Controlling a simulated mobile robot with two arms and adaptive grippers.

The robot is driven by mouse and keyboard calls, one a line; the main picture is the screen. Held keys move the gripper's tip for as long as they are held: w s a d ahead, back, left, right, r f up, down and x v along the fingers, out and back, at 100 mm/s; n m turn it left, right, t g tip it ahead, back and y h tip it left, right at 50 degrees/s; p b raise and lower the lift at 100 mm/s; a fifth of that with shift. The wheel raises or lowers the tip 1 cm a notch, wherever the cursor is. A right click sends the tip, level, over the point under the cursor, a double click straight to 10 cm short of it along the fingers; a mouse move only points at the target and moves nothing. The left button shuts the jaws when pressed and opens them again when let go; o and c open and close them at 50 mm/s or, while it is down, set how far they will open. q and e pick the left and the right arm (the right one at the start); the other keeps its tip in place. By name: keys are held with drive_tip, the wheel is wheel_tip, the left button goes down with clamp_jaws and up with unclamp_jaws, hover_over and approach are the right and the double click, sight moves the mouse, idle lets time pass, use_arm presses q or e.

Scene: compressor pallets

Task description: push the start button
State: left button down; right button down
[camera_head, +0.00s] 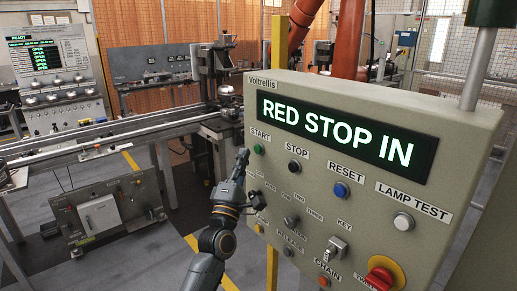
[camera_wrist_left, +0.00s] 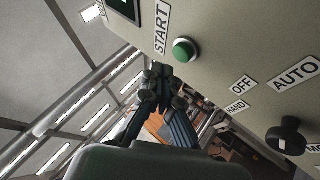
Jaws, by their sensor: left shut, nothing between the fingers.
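The green start button (camera_head: 259,149) sits at the upper left of the grey control panel (camera_head: 375,130), under the label START. In the left wrist view the green button (camera_wrist_left: 185,50) stands out from the panel face, close to the fingertips. My left gripper (camera_head: 243,155) is shut and empty, just left of the button in the head view. In the left wrist view the gripper (camera_wrist_left: 160,72) points at the panel, its tips below and left of the button. I cannot tell whether they touch the panel. The right gripper is in neither view.
The panel display (camera_head: 340,132) reads RED STOP IN. A black stop button (camera_head: 294,166), a blue reset button (camera_head: 341,189) and a white lamp test button (camera_head: 403,221) are nearby. A red emergency knob (camera_head: 381,277) is at lower right. A yellow post (camera_head: 279,45) stands behind the panel.

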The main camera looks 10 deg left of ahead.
use_arm(q)
drive_tip(key=s+a, duration=0.1)
drive_tip(key=s, duration=0.1)
drive_tip(key=s+a+p, duration=0.1)
drive_tip(key=s+a, duration=0.1)
drive_tip(key=shift+s+a, duration=0.2)
idle(0.6)
